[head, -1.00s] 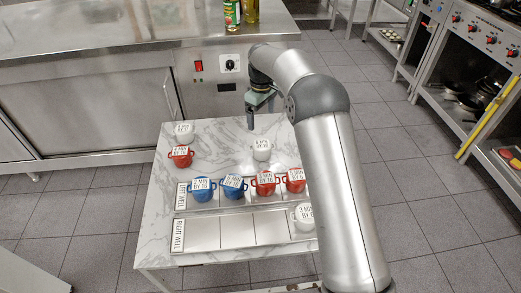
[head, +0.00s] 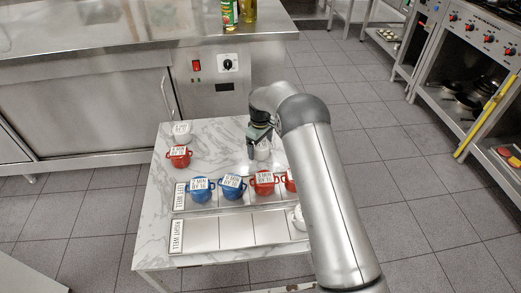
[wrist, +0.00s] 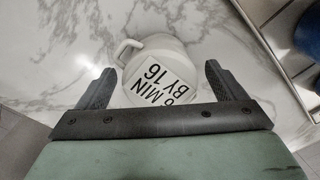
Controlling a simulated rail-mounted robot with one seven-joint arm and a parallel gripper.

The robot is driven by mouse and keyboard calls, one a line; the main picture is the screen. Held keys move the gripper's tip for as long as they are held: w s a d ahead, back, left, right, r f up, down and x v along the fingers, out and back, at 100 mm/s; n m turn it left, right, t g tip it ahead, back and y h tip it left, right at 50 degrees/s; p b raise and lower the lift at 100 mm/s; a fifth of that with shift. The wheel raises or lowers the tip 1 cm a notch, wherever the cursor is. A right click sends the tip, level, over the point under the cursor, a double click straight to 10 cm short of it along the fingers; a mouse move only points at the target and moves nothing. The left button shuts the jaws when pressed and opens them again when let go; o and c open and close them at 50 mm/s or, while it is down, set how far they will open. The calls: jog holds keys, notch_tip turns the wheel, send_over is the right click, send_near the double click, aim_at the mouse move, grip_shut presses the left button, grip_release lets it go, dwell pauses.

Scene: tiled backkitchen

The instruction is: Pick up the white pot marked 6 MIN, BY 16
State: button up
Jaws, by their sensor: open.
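The white pot marked 6 MIN, BY 16 (wrist: 157,66) lies between the two open fingers of my gripper (wrist: 160,88) in the wrist view. Its handle points to the upper left, and its lower part is hidden by the gripper's edge. In the head view the pot (head: 263,152) stands on the marble table behind the row of wells, partly hidden by my gripper (head: 252,150). The fingers are on either side of the pot; I cannot tell whether they touch it.
Blue pots (head: 201,190) and red pots stand in the left well row (head: 180,198). A red pot (head: 179,157) and a white pot (head: 182,133) stand at the table's left. The right well (head: 205,234) is mostly empty, with a white pot (head: 298,219) at its right end.

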jog(key=shift+f, duration=0.9)
jog(key=c, duration=1.3)
jog(key=shift+o, duration=0.2)
jog(key=shift+r, duration=0.1)
